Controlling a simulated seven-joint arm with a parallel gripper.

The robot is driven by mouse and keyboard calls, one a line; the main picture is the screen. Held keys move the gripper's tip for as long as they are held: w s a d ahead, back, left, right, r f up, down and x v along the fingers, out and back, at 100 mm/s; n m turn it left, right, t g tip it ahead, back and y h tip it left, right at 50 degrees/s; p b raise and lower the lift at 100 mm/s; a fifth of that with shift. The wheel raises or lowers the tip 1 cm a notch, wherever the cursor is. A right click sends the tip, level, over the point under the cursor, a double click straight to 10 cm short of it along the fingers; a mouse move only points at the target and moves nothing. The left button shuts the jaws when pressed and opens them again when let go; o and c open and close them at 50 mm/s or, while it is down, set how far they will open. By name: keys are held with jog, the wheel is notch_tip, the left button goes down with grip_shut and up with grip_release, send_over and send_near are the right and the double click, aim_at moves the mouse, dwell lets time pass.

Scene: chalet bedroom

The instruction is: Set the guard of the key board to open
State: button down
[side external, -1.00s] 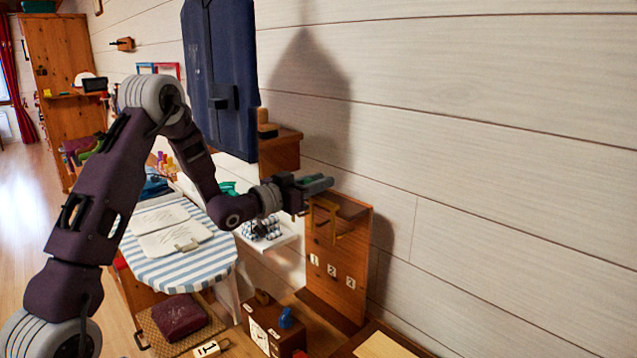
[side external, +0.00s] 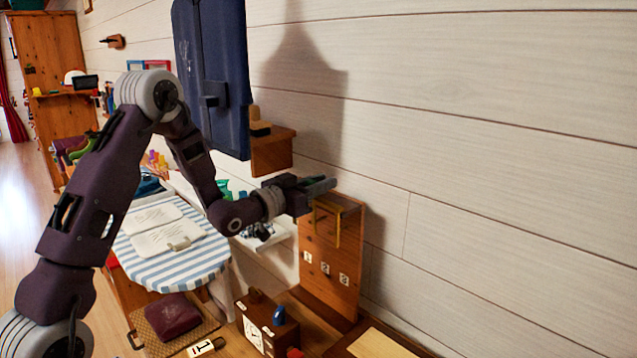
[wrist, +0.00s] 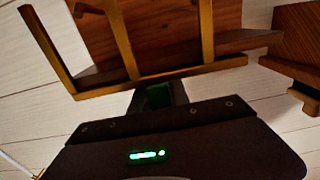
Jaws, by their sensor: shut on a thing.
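The key board (side external: 332,272) is an upright wooden panel against the wall, with white tags numbered 1, 2 and 3. Its guard (side external: 338,228) is a thin brass-yellow bar frame at the upper part of the board. My gripper (side external: 318,186) is at the top of the board, shut on the guard. In the wrist view the guard (wrist: 105,88) spans the picture as a long bar with several bars rising from it. The board's brown wood (wrist: 170,45) shows behind. My gripper (wrist: 158,95) meets the long bar from below; the fingertips are mostly hidden.
A dark blue cabinet (side external: 212,80) and a small wooden shelf (side external: 272,150) hang left of the board. A striped ironing board (side external: 175,264) stands at left. Below are a wooden box with a dial (side external: 255,325) and a dark red cushion (side external: 172,317). The wall at right is bare.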

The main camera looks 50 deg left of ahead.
jog(key=c, duration=1.2)
grip_release()
jog(key=shift+d, duration=0.25)
jog(key=shift+c, duration=0.2)
jog(key=s, duration=0.7)
jog(key=shift+s, duration=0.1)
jog(key=s+d+r+g+y, duration=0.2)
jog(key=d+r+g, duration=0.15)
jog(key=r, duration=0.25)
jog(key=s+d+f+g, duration=0.1)
jog(key=s+d+g, duration=0.2)
jog(key=s, duration=0.7)
jog(key=s+d+f+g+h, duration=0.1)
jog(key=s+d+f+g, duration=0.1)
jog(key=s, duration=0.8)
jog(key=s+d+f+g+h, duration=0.1)
jog(key=s+d+g, duration=0.3)
jog(key=s, duration=0.6)
jog(key=shift+s+d+f, duration=0.15)
jog(key=shift+s+d, duration=0.05)
jog(key=shift+d, duration=0.1)
